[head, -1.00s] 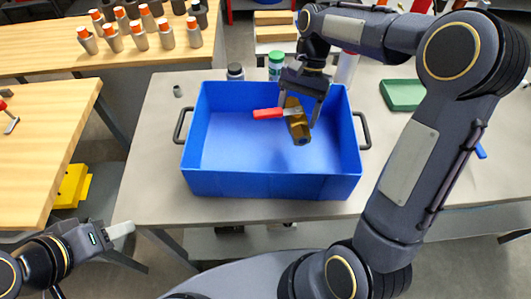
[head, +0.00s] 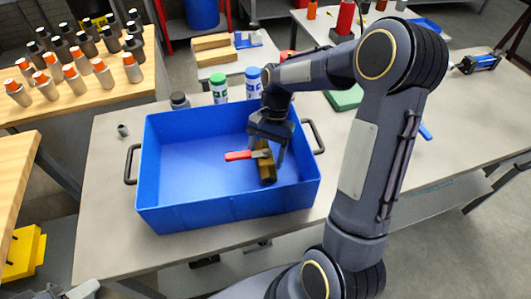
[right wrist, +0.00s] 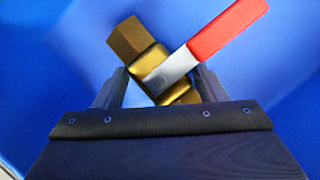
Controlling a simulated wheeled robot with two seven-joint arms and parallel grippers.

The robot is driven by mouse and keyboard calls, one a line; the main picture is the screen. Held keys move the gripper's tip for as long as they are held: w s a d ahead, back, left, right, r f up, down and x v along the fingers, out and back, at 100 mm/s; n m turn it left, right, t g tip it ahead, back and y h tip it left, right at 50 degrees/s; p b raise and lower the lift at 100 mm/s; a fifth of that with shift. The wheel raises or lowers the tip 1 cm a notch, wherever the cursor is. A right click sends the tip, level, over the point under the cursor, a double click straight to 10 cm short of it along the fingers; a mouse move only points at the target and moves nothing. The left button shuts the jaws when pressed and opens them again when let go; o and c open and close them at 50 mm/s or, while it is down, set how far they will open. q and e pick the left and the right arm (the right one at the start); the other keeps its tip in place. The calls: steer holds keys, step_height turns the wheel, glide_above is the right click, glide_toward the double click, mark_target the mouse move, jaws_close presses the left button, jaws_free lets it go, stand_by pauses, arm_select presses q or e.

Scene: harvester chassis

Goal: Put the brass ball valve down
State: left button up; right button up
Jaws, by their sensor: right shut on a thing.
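The brass ball valve (head: 267,172) has a red-ended lever and is inside the blue crate (head: 228,211), towards its right side. My right gripper (head: 266,150) reaches down into the crate and is shut on the valve. In the right wrist view the valve (right wrist: 143,60) sits between the two fingers (right wrist: 160,88), tilted, with its red lever pointing up right. Whether the valve touches the crate floor cannot be told.
The crate stands on a grey table (head: 105,200) and has dark side handles. Bottles with green (head: 218,88) and blue (head: 253,82) caps and a dark jar (head: 180,100) stand behind it. A small grey part (head: 123,130) lies left. The crate's left half is empty.

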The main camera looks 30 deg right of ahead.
steer(key=shift+f, duration=0.1)
steer(key=o, duration=1.5)
steer(key=v, duration=1.2)
steer(key=shift+a, duration=0.1)
